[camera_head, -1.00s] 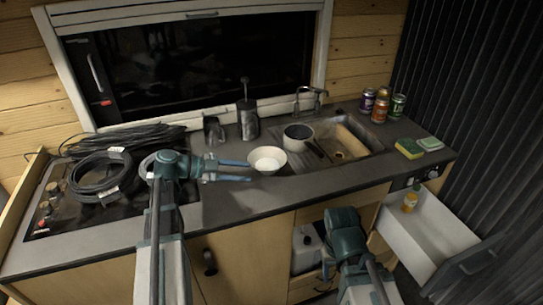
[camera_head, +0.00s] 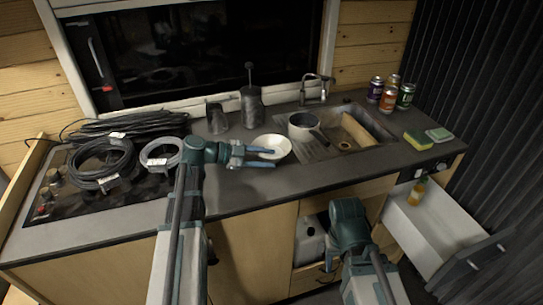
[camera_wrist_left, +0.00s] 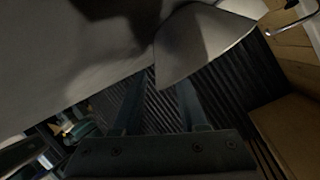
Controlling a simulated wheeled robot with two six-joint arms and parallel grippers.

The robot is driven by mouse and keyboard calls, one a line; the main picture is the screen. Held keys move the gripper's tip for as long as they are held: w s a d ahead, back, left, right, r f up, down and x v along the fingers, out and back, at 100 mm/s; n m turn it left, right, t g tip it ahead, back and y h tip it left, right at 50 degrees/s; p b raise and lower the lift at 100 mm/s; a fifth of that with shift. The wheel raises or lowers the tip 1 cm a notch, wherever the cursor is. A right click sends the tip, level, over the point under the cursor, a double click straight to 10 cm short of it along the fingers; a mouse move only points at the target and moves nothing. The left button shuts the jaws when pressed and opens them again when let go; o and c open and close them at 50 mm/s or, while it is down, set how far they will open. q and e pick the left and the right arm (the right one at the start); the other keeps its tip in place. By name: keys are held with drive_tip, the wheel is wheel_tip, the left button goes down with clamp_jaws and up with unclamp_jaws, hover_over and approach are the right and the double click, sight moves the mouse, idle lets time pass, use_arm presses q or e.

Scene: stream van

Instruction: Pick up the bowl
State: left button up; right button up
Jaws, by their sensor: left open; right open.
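The white bowl (camera_head: 280,144) sits on the dark countertop (camera_head: 245,196), left of the sink. My left gripper (camera_head: 274,157) reaches in from the left. Its two blue fingers are spread, and in the head view they overlap the bowl's near left side. In the left wrist view the bowl (camera_wrist_left: 205,42) shows as a pale curved shape just ahead of the open fingers (camera_wrist_left: 158,98), its edge reaching between them. I cannot tell if they touch it.
A saucepan (camera_head: 303,124) stands by the sink (camera_head: 352,143), right of the bowl. Cable coils (camera_head: 101,163) lie at left. An open drawer (camera_head: 432,236) juts out at right.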

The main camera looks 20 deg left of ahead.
use_arm(q)
drive_tip(key=shift+w+d+f, duration=0.15)
drive_tip(key=shift+w+d, duration=0.05)
drive_tip(key=shift+d, duration=0.2)
clamp_jaws()
idle(1.2)
